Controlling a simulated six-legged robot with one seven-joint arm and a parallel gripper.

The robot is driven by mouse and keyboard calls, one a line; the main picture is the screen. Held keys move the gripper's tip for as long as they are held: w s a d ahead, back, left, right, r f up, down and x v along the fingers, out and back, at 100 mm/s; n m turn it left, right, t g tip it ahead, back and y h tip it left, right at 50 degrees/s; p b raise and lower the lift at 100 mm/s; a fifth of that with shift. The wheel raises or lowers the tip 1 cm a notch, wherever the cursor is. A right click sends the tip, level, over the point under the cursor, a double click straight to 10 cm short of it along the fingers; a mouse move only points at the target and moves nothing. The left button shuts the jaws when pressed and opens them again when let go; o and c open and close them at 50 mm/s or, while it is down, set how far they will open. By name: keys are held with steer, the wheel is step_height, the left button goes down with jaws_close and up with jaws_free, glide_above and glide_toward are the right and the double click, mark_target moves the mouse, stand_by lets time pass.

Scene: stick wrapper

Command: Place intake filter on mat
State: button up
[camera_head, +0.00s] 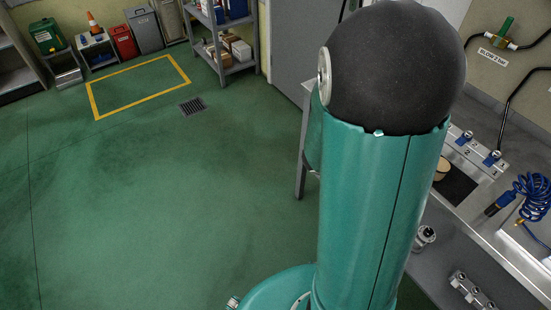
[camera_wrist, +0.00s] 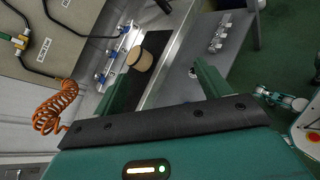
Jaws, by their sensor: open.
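A tan, round intake filter (camera_wrist: 141,60) stands on the metal bench in the wrist view, ahead of my gripper (camera_wrist: 163,68) and between the lines of its two green fingers. The fingers are apart with nothing held between them. A dark mat (camera_wrist: 155,41) shows right by the filter; I cannot tell whether the filter rests fully on it. In the head view the filter (camera_head: 441,168) is partly hidden behind my teal arm, at the upper left edge of the dark mat (camera_head: 457,188). My gripper is not visible in the head view.
A rail with blue-handled valves (camera_head: 476,147) runs behind the mat. A coiled blue hose (camera_head: 534,194) lies to the right. An orange coiled hose (camera_wrist: 54,106) hangs left in the wrist view. A lower shelf holds metal fittings (camera_head: 470,289). Green floor is clear at left.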

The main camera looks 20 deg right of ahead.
steer(key=w+a+r+m+t+y, duration=0.2)
steer(key=a+r+t+y, duration=0.2)
steer(key=a, duration=0.6)
steer(key=w+a+r+m+t+y, duration=0.2)
steer(key=a+r, duration=0.4)
steer(key=a, duration=0.3)
steer(key=w+a+r+m+t+y, duration=0.2)
steer(key=a+r+t+y, duration=0.3)
steer(key=a, duration=0.5)
steer(key=shift+a+m+t+y, duration=0.3)
steer(key=shift+y, duration=0.4)
steer(key=shift+f, duration=0.1)
steer(key=shift+d, duration=0.1)
steer(key=c, duration=0.9)
steer(key=shift+d, duration=0.15)
